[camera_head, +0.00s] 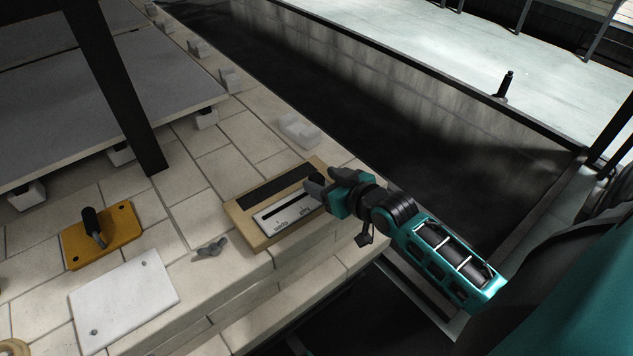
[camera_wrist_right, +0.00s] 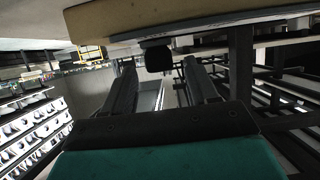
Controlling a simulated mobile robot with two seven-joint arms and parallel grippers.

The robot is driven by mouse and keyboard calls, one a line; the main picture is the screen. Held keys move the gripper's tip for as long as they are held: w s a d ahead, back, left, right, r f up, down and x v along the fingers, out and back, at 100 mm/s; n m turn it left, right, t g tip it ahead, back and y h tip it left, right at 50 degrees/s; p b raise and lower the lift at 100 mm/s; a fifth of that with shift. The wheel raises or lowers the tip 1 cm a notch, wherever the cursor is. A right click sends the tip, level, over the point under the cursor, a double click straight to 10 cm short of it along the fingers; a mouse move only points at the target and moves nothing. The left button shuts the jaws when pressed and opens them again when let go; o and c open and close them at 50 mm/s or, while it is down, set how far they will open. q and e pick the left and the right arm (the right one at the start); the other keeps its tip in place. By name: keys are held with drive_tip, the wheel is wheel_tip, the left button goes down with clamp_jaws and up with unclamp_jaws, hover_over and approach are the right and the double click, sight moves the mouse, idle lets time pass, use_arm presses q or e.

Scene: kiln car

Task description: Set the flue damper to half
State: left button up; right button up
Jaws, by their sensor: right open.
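A tan-framed panel (camera_head: 238,217) lies on the pale brick deck in the head view. It has a long dark slot (camera_head: 266,188) and a white plate with dark scale marks (camera_head: 283,217); it looks like the damper's slide. My right gripper (camera_head: 318,187) is at the panel's right end and covers part of it. In the right wrist view my right gripper (camera_wrist_right: 160,75) is open, with a black knob (camera_wrist_right: 158,58) between and just beyond its fingertips. The panel's tan edge (camera_wrist_right: 185,22) is above. I cannot tell whether a finger touches the knob. My left gripper is not in view.
An orange plate with a black-gripped lever (camera_head: 120,224) and a white plate (camera_head: 125,300) lie to the left. A small grey wing-shaped piece (camera_head: 211,248) is near the panel. A dark post (camera_head: 117,85) stands behind. A dark trench (camera_head: 400,130) runs beyond the deck edge.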

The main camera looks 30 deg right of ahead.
sight(318, 178)
drive_tip(key=shift+b+x, duration=0.4)
drive_tip(key=shift+x, duration=1.2)
clamp_jaws()
